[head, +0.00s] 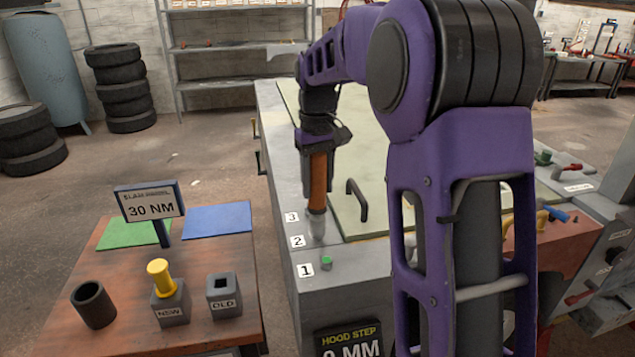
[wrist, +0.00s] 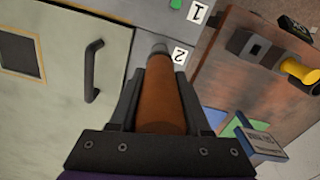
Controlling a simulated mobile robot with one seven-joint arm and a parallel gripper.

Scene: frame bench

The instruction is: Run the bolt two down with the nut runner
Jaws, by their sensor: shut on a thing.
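My gripper (head: 319,150) is shut on the nut runner (head: 318,185), an orange-brown cylinder with a grey tip. The runner points down, about upright, with its tip at the bench edge beside the label 2 (head: 297,241). In the wrist view the runner (wrist: 162,100) sits between both fingers, its grey tip next to the label 2 (wrist: 180,56). Bolt two is hidden under or behind the tip. I cannot tell whether the tip touches it. Bolt one (head: 327,263), with a green top, stands by the label 1 (head: 305,270).
A pale panel with a black handle (head: 356,200) lies right of the runner. A sign reading 30 NM (head: 150,207) stands on the wooden table at left, with a yellow-topped part in the NEW block (head: 171,306), the OLD block (head: 224,298) and a dark cup (head: 93,305).

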